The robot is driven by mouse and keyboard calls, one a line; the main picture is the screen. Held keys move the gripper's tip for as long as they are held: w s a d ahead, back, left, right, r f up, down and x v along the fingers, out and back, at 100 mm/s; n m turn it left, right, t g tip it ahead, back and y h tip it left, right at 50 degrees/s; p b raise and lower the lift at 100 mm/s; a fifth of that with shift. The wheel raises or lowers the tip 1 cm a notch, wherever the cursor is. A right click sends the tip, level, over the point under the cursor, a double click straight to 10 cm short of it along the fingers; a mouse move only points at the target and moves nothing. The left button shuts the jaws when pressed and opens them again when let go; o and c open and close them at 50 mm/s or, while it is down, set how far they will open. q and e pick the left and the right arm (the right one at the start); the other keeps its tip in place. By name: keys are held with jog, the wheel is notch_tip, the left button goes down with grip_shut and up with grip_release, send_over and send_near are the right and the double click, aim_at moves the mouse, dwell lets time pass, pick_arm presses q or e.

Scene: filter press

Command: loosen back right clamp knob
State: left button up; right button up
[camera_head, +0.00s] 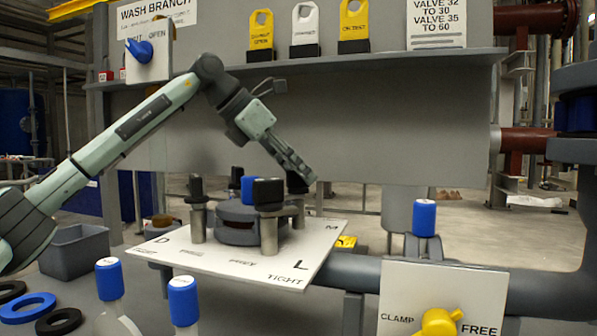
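A round grey filter housing (236,228) sits on a white lettered plate (215,262), with several posts carrying black knobs around it. The back right clamp knob (297,184) is black and partly hidden behind my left gripper's fingertips. My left gripper (306,177) reaches down from the upper left, its tips at this knob. Whether its fingers are closed on the knob cannot be told. The front right black knob (268,193) and a left black knob (197,188) stand apart from the gripper. My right gripper is out of view.
A blue-capped post (248,188) stands at the housing. A blue-capped valve (424,218) stands on the pipe at right, behind a panel with a yellow knob (438,322). Two blue-capped handles (183,300) stand front left. A grey bin (75,252) and rings (28,307) are at left.

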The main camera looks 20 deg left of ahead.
pick_arm(q)
jog(key=shift+w+d+f, duration=0.1)
jog(key=shift+w+f, duration=0.05)
jog(key=shift+c, duration=0.3)
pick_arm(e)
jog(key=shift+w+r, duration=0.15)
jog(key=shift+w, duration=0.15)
pick_arm(q)
jog(key=c, duration=0.7)
grip_shut()
